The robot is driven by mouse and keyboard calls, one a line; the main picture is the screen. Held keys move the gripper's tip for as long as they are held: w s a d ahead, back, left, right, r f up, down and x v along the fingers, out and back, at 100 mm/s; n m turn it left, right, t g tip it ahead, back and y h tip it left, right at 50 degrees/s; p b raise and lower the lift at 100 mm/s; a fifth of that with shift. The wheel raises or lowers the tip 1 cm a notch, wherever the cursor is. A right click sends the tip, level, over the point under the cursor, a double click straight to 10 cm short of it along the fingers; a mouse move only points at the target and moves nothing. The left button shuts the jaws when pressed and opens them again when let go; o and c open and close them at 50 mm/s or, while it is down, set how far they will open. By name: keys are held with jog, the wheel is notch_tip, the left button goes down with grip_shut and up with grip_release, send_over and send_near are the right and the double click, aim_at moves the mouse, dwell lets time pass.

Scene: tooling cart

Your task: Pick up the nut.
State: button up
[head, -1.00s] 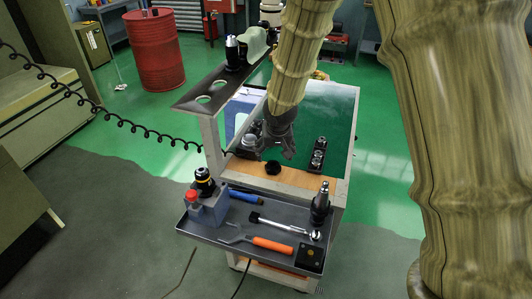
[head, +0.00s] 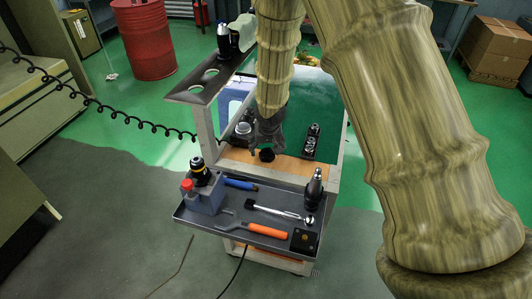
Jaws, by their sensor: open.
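The nut appears to be the small black round piece (head: 267,156) on the wooden strip of the cart's upper level. My gripper (head: 266,148) points down from above, just over and partly in front of that piece. Its jaws are open, with nothing seen held. The fingertips overlap the black piece in this view, so I cannot tell whether they touch it or stand around it.
A dark block with sockets (head: 311,142) stands right of my gripper, and grey round parts (head: 243,129) stand left. The lower tray (head: 190,218) holds an upright tool holder (head: 315,190), a ratchet (head: 282,211), an orange-handled tool (head: 268,230) and a blue-grey block (head: 208,199).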

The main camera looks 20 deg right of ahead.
aim_at(267, 151)
jog(key=shift+f, duration=0.1)
jog(key=shift+s+d+f+p, duration=0.1)
jog(key=shift+s+f+p, duration=0.3)
jog(key=shift+p, duration=0.2)
jog(key=shift+w+f, duration=0.9)
jog(key=shift+f, duration=0.15)
jog(key=shift+s+r, duration=0.25)
jog(key=shift+s, duration=0.05)
jog(key=shift+s+r, duration=0.1)
jog(key=shift+r, duration=0.05)
jog(key=shift+c, duration=1.2)
jog(key=shift+f, duration=0.2)
jog(key=c, duration=1)
